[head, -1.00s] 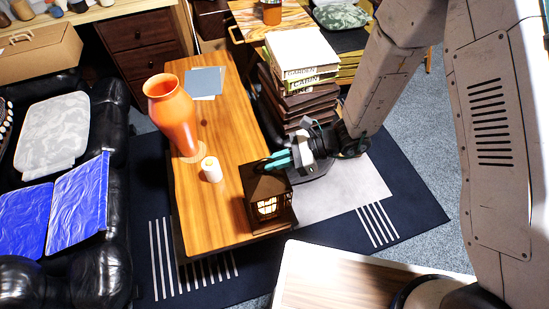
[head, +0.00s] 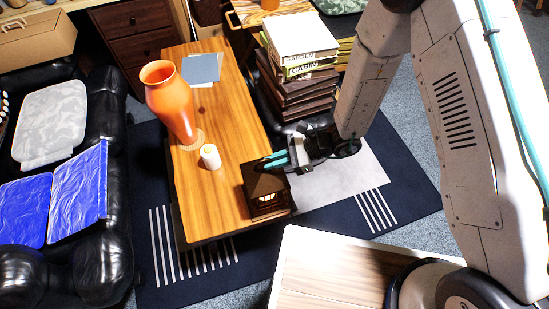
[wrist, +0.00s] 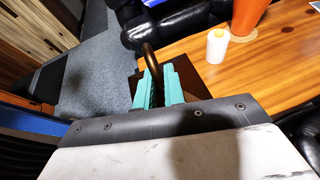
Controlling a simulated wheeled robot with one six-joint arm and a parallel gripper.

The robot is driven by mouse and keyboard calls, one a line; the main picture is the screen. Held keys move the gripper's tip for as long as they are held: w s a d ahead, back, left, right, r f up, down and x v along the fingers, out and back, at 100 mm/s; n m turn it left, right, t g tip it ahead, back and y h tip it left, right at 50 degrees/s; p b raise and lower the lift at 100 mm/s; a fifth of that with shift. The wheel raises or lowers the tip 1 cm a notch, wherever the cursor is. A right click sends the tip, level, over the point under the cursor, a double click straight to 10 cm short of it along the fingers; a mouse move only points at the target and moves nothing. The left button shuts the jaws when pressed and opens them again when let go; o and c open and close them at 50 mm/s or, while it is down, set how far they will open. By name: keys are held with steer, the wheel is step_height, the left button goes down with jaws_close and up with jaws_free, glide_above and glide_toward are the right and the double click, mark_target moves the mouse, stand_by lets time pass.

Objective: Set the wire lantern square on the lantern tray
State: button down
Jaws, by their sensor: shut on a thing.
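The wire lantern (head: 266,187) is a dark brown, box-shaped lantern with a warm glow inside, at the near right end of the wooden table. My gripper (head: 277,160) comes from the right, its teal fingers at the lantern's top. In the wrist view the teal fingers (wrist: 158,88) are shut on the lantern's curved dark handle (wrist: 151,62). The dark lantern top (wrist: 130,90) shows behind and beside them. The lantern's underside is hidden, so I cannot tell whether it touches what is below. I cannot clearly pick out the lantern tray; it may be hidden under the lantern.
A white candle (head: 210,157) and an orange vase (head: 169,100) stand on the wooden table (head: 215,205). Blue-grey flat items (head: 203,68) lie at its far end. A stack of books (head: 298,60) rises behind my gripper. A black sofa (head: 100,235) is left.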

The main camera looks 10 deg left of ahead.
steer(key=shift+f, duration=0.25)
stand_by(0.3)
steer(key=c, duration=1.1)
jaws_free()
steer(key=v, duration=0.7)
steer(key=shift+w+d+r, duration=0.15)
steer(key=shift+w+d, duration=0.05)
steer(key=shift+d, duration=0.15)
